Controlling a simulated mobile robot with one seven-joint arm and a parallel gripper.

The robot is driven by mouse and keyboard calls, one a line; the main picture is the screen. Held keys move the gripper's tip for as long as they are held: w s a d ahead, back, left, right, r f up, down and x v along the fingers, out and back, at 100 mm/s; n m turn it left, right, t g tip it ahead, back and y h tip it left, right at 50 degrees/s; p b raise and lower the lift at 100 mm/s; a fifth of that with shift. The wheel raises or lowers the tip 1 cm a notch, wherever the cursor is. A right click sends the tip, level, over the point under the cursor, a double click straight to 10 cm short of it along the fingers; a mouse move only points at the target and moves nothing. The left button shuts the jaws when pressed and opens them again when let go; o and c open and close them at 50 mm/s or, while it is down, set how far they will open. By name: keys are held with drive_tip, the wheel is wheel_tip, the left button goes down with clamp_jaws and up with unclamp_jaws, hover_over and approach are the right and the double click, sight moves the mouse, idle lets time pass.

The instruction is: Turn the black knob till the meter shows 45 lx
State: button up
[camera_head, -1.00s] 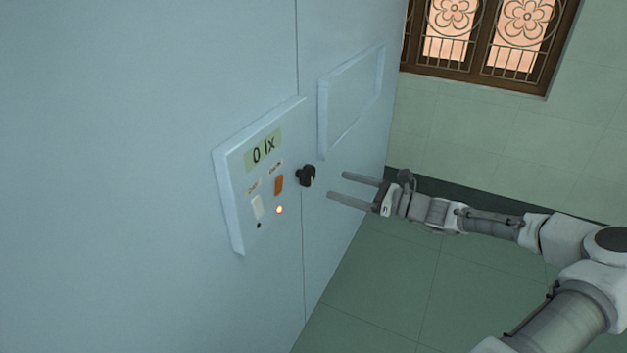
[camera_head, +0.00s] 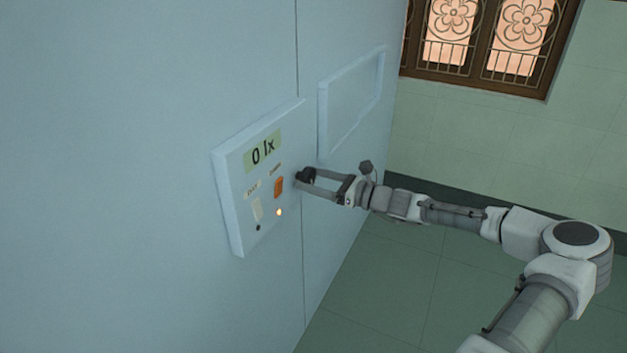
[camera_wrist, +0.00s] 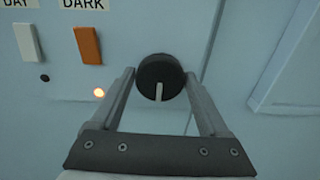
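The black knob (camera_wrist: 160,75) is round with a white pointer mark, which points down in the wrist view. In the head view the knob (camera_head: 306,174) sits at the right edge of the control panel (camera_head: 228,190). The meter (camera_head: 263,151) on the panel reads 0 lx. My gripper (camera_wrist: 161,82) has its two fingers apart, one on each side of the knob. In the head view my gripper (camera_head: 302,182) reaches the knob. A gap seems to show between the fingers and the knob, though contact is hard to judge.
An orange switch (camera_wrist: 88,45) labelled DARK and a white switch (camera_wrist: 27,41) labelled DAY are left of the knob. A lit orange lamp (camera_wrist: 99,92) and a small black dot (camera_wrist: 44,78) lie below them. A raised blank panel (camera_head: 350,100) is to the right.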

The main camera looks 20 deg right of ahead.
drive_tip(key=c, duration=0.9)
drive_tip(key=shift+o, duration=0.2)
drive_tip(key=shift+n, duration=0.4)
drive_tip(key=n, duration=0.2)
drive_tip(key=shift+n, duration=0.4)
drive_tip(key=n, duration=0.4)
drive_tip(key=shift+f+n, duration=0.1)
drive_tip(key=shift+n, duration=0.2)
drive_tip(key=n+b, duration=0.1)
drive_tip(key=n, duration=0.4)
drive_tip(key=shift+b, duration=0.4)
drive_tip(key=shift+n+b, duration=0.7)
drive_tip(key=shift+n, duration=1)
